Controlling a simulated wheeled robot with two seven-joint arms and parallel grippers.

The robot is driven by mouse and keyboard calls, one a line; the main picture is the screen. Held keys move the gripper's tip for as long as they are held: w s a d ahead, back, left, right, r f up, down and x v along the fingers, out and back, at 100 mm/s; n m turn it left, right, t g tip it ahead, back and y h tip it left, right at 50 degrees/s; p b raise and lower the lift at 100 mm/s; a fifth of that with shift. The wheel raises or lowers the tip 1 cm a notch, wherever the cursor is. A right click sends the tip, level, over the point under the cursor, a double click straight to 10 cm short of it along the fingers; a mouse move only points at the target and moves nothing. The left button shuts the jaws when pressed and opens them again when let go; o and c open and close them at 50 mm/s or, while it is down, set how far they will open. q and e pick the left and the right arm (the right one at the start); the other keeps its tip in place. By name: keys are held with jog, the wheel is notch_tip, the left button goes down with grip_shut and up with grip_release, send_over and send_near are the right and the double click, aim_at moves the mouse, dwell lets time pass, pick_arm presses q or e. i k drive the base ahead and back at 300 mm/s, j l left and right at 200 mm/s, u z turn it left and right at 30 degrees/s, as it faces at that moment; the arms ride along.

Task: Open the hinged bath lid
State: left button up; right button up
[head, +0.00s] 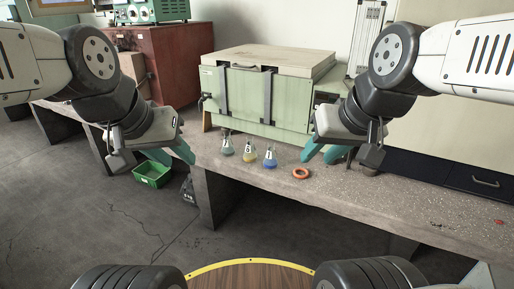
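The bath is a pale green box (240,112) on the concrete bench, with a cream lid (270,58) lying shut on top. A dark handle (248,68) sits at the lid's front edge, and two grey straps run down the front. My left gripper (178,157) has teal fingers that look parted and empty; it hangs left of the bath, near the bench's left end. My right gripper (320,155) also has its teal fingers apart and empty, in front of the bath's right side. Neither gripper touches the lid.
A green crate (152,174) is on the floor. A red cabinet (180,60) stands behind left.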

aim_at(305, 65)
jog(key=i+u, duration=0.1)
jog(key=i, duration=0.45)
jog(key=i+l+u, duration=0.1)
jog(key=i, duration=0.45)
